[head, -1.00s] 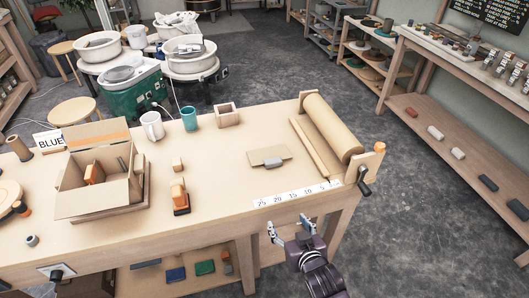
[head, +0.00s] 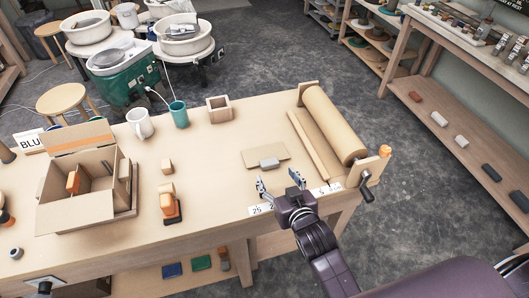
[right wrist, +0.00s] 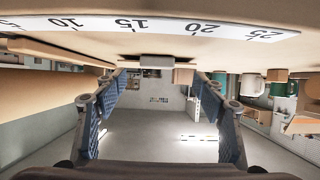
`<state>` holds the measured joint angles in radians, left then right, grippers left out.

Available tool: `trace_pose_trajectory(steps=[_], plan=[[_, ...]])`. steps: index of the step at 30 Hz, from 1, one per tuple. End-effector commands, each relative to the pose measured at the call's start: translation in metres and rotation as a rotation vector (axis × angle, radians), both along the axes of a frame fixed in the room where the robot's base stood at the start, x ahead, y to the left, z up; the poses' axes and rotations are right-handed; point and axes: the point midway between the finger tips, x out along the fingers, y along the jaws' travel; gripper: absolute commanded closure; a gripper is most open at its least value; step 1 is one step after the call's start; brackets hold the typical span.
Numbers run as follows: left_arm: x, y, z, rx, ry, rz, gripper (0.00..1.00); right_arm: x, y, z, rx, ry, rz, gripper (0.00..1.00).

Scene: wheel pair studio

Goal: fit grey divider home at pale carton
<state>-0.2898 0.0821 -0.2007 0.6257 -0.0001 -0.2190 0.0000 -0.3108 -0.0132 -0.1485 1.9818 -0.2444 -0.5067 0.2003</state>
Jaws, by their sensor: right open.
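The pale carton (head: 76,214) stands open at the left of the table in the head view, flaps spread. An orange block (head: 73,181) and a small dark grey piece (head: 108,167) show inside it; its floor is mostly hidden. A grey piece (head: 269,163), perhaps the grey divider's grip, lies on a flat tan sheet (head: 278,151) at the table's middle right. My right gripper (head: 280,183) is open and empty over the table's front edge, near the ruler, short of the grey piece. In the right wrist view, the grey piece (right wrist: 155,60) appears beyond and between the open fingers.
A large paper roll (head: 335,124) with a crank stands at the right end. A white mug (head: 140,123), teal cup (head: 179,115) and small wooden box (head: 219,109) stand at the back. An orange-and-dark block (head: 170,205) stands right of the carton. The ruler strip (head: 261,209) lies along the front.

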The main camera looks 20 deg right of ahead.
Motion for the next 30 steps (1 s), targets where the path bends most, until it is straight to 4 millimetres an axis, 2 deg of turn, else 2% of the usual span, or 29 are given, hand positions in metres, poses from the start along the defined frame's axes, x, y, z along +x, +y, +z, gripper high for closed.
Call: trace_pose_trajectory(steps=[12, 20, 24, 29, 30], plan=[[-0.025, 0.002, 0.012, 0.003, 0.034, 0.001, 0.60, 0.040, -0.004, -0.013, 0.000, 0.000, -0.001, 0.36], [-0.015, 0.000, 0.017, 0.000, 0.021, 0.002, 0.60, 0.065, -0.004, -0.025, 0.000, -0.001, 0.000, 0.36], [-0.007, -0.002, 0.017, -0.002, 0.009, 0.003, 0.60, 0.067, -0.003, -0.027, 0.001, 0.000, 0.000, 0.36], [-0.006, -0.002, 0.017, -0.003, 0.008, 0.003, 0.60, 0.067, -0.003, -0.027, 0.001, 0.000, 0.000, 0.36], [-0.006, -0.002, 0.017, -0.003, 0.008, 0.003, 0.60, 0.067, -0.003, -0.027, 0.001, 0.000, 0.000, 0.41]])
